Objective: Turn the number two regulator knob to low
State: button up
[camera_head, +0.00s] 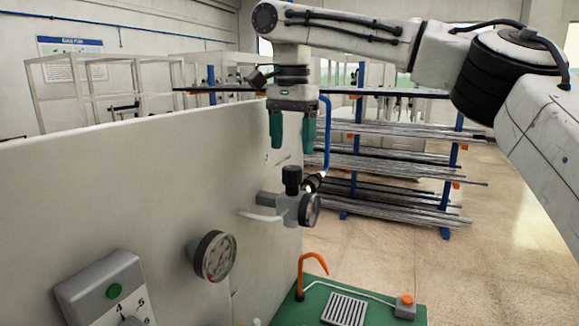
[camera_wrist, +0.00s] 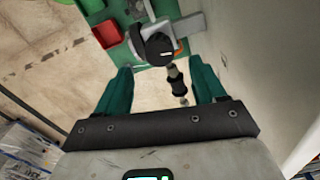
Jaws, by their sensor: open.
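A regulator (camera_head: 292,208) with a black knob (camera_head: 291,177) on top and a round gauge (camera_head: 311,209) on its front is mounted at the end of the pale panel. I see no readable number on it. My gripper (camera_head: 293,143) is open and points down above the knob, with its green fingers apart and empty. In the wrist view the round black knob (camera_wrist: 157,47), with a pale mark on its face, shows beyond and between the open fingertips (camera_wrist: 160,68). The fingers do not appear to touch it.
A second gauge (camera_head: 214,255) and a grey box (camera_head: 101,288) with a green button stick out from the panel (camera_head: 120,200). An orange hook (camera_head: 305,270) stands on a green bench (camera_head: 290,313) below. A blue hose (camera_head: 325,135) rises beside my gripper. Bar racks (camera_head: 400,165) stand behind.

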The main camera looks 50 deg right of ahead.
aim_at(292, 167)
notch_tip(292, 167, down, 7)
jog(key=shift+r+p, duration=0.15)
jog(key=shift+p, duration=0.35)
jog(key=shift+c, duration=0.4)
jog(key=c, duration=1)
